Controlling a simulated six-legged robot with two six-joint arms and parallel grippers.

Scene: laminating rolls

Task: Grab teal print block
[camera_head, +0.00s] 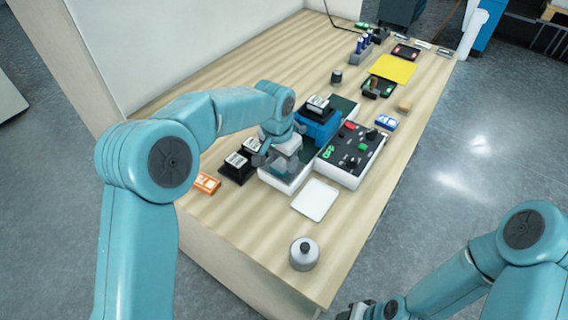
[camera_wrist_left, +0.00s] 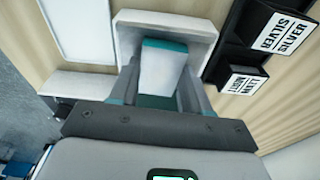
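The teal print block (camera_wrist_left: 163,66), pale grey with a teal band along its top edge, is between my left gripper's fingers (camera_wrist_left: 162,82) in the left wrist view. The fingers stand close at its two sides; I cannot tell whether they press on it. It is at a white tray (camera_wrist_left: 205,30). In the head view my left gripper (camera_head: 282,160) points down over this white tray (camera_head: 290,183) and largely hides the block. My right gripper (camera_head: 368,309) is at the bottom edge, partly cut off, away from the table.
Black labelled holders (camera_head: 237,166) stand left of the tray, with an orange-and-white box (camera_head: 206,183) nearby. A blue machine (camera_head: 318,125) and a black-topped panel (camera_head: 351,150) stand behind and right. The front right tabletop is clear.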

